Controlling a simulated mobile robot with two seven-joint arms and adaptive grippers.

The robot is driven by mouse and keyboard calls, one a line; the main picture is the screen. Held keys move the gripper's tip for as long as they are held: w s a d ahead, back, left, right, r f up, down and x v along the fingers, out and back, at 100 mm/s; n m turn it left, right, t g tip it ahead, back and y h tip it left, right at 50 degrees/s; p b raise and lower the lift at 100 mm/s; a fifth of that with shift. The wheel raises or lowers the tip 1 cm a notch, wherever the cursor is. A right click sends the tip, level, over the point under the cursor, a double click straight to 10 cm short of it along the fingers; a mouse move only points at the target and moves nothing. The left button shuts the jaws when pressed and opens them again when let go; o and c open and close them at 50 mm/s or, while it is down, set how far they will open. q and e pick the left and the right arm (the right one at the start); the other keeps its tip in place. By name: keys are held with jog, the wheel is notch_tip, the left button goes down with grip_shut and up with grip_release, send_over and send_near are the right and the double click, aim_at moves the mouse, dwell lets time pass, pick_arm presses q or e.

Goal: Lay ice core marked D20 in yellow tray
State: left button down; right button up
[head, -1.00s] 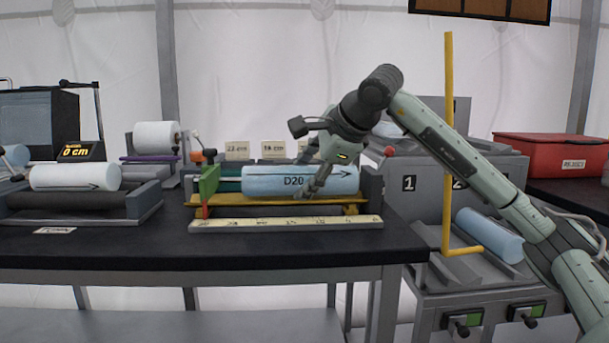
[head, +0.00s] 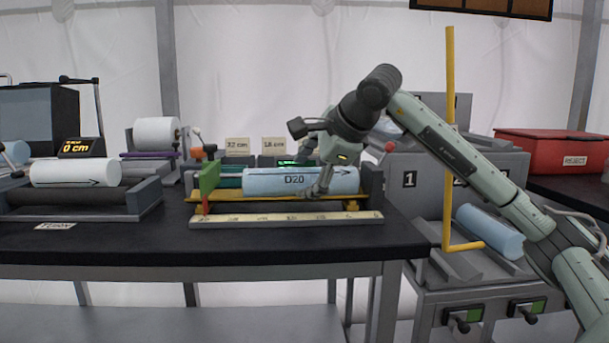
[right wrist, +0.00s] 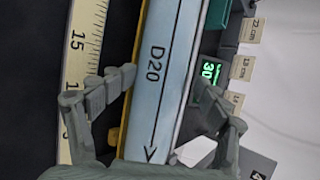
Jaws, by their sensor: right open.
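The ice core marked D20 (head: 275,181) is a pale blue cylinder with a black arrow, lying lengthwise in the yellow tray (head: 233,195) on the black bench. It also fills the middle of the right wrist view (right wrist: 163,75), with a yellow tray edge along its left side. My right gripper (head: 317,190) is at the core's right part, its fingers (right wrist: 155,105) apart on either side of the core. From these views I cannot tell whether they touch it. My left gripper is not in view.
A cream ruler (head: 285,219) lies in front of the tray, and a green plate (head: 209,187) stands at its left end. A white core (head: 75,173) rests in a cradle at left. A yellow post (head: 449,130) and grey numbered rack (head: 400,205) stand at right, beside a red reject box (head: 555,148).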

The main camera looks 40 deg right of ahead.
jog(key=v, duration=1.2)
dwell(0.6)
